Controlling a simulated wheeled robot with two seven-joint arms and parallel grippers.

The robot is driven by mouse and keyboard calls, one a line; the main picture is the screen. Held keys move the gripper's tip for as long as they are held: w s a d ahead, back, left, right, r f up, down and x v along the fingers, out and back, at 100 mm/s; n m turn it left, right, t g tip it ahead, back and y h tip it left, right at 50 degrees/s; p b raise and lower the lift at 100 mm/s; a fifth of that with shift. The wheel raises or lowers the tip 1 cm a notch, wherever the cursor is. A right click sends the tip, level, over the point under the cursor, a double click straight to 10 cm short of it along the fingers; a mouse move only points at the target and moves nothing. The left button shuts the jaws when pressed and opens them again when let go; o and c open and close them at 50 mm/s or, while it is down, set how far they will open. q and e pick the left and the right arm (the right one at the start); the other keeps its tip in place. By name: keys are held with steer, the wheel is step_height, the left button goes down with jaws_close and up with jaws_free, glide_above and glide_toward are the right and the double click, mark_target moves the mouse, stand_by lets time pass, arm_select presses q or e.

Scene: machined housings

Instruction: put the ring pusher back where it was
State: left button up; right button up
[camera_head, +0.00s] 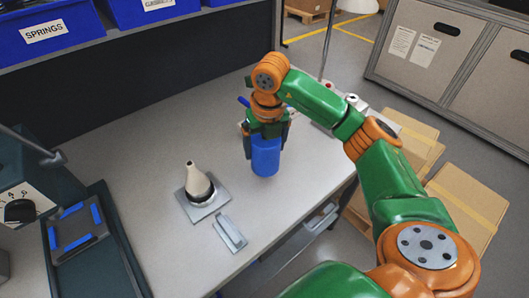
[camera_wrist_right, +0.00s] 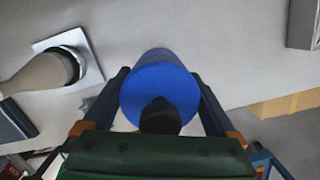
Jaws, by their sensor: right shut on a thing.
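The ring pusher, a blue cylinder (camera_head: 265,160), is upright between the fingers of my right gripper (camera_head: 266,140). In the right wrist view the blue cylinder (camera_wrist_right: 160,85) fills the gap between the two fingers, and a dark knob covers part of its near end. I cannot tell whether its bottom touches the table. To its left, a pale cone (camera_head: 197,180) stands on a dark ringed housing on a square grey plate (camera_head: 194,213). The cone (camera_wrist_right: 38,74) also shows at the left of the wrist view. My left gripper is out of view.
A grey bar-shaped block (camera_head: 230,233) lies in front of the plate. A dark machine with a blue-marked pad (camera_head: 75,228) is at the left. Blue bins (camera_head: 48,33) are on the back shelf. Cardboard boxes (camera_head: 465,205) are beyond the right table edge. The back-left table surface is clear.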

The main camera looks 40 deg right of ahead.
steer(key=f, duration=0.1)
steer(key=f+p, duration=0.1)
steer(key=w+f, duration=0.1)
steer(key=f, duration=0.1)
steer(key=shift+d+f+p, duration=0.1)
steer(key=shift+d+p, duration=0.15)
steer(key=shift+p, duration=0.1)
steer(key=shift+f, duration=0.1)
steer(key=shift+f, duration=0.1)
